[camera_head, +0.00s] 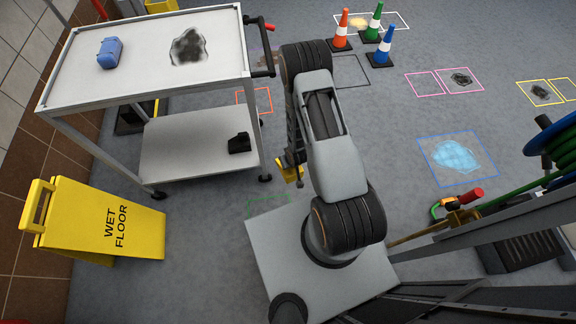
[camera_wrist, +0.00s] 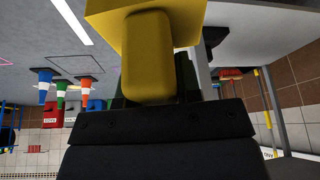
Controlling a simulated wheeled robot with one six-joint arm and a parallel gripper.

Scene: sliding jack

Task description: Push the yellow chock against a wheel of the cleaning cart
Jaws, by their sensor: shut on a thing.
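The yellow chock (camera_head: 289,172) is low near the floor, just right of the cleaning cart's near right wheel (camera_head: 265,178), with a small gap seeming to show between them. My gripper (camera_wrist: 152,88) is shut on the chock's yellow handle (camera_wrist: 148,55) in the wrist view. In the head view my arm hides most of the gripper. The cleaning cart (camera_head: 75,80) is a pale two-shelf trolley. Another of its wheels (camera_head: 159,195) shows at the near left. I cannot tell whether the chock touches the floor.
A yellow wet floor sign (camera_head: 105,222) stands left of the cart's near end. A blue item (camera_head: 110,53) lies on the top shelf, a black item (camera_head: 240,143) on the lower one. Orange (camera_head: 341,30), green and blue cones stand beyond my arm.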

